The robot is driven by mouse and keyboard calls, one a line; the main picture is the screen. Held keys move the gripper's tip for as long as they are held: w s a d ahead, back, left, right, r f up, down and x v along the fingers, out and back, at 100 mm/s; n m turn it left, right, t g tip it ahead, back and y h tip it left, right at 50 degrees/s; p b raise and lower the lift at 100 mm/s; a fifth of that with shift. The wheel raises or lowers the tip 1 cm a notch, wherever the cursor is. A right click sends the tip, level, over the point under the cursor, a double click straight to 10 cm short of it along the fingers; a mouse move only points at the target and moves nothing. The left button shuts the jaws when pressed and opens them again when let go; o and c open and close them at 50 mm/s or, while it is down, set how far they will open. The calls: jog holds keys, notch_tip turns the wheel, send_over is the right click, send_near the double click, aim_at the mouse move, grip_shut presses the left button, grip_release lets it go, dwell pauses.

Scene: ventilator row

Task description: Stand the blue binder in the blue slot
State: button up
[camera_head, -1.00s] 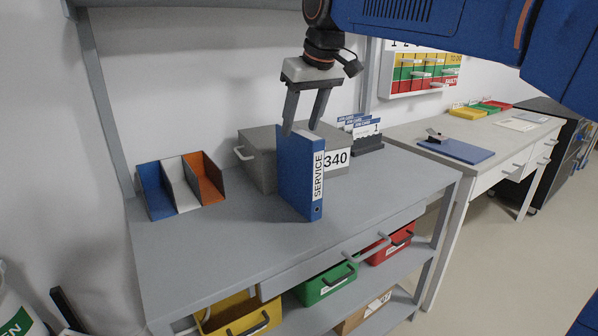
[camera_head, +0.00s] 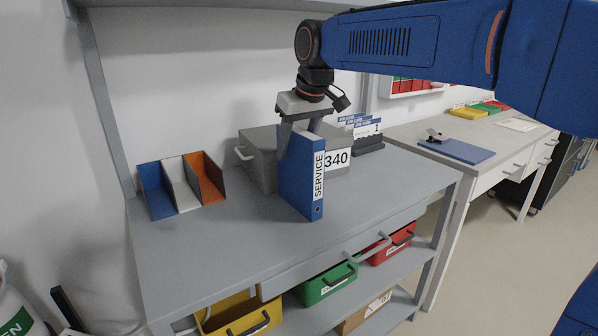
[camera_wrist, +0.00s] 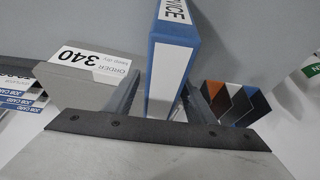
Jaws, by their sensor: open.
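The blue binder (camera_head: 296,178), with a white SERVICE label on its spine, stands upright on the grey bench (camera_head: 230,250). My gripper (camera_head: 300,136) is over the binder's top, open, with one finger on each side of it. In the wrist view the binder (camera_wrist: 176,60) lies between my two fingers (camera_wrist: 160,98), with a gap showing beside it. Whether a finger touches it I cannot tell. The blue slot (camera_head: 155,190) is the leftmost of three compartments at the bench's left back, and it looks empty. In the wrist view it is at the right (camera_wrist: 256,104).
A grey box (camera_head: 258,160) labelled 340 stands close behind the binder. A job card rack (camera_head: 366,140) is to the right. The bench between slots and binder is clear.

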jog(key=shift+f, duration=0.25)
dwell(0.4)
grip_shut()
dwell(1.4)
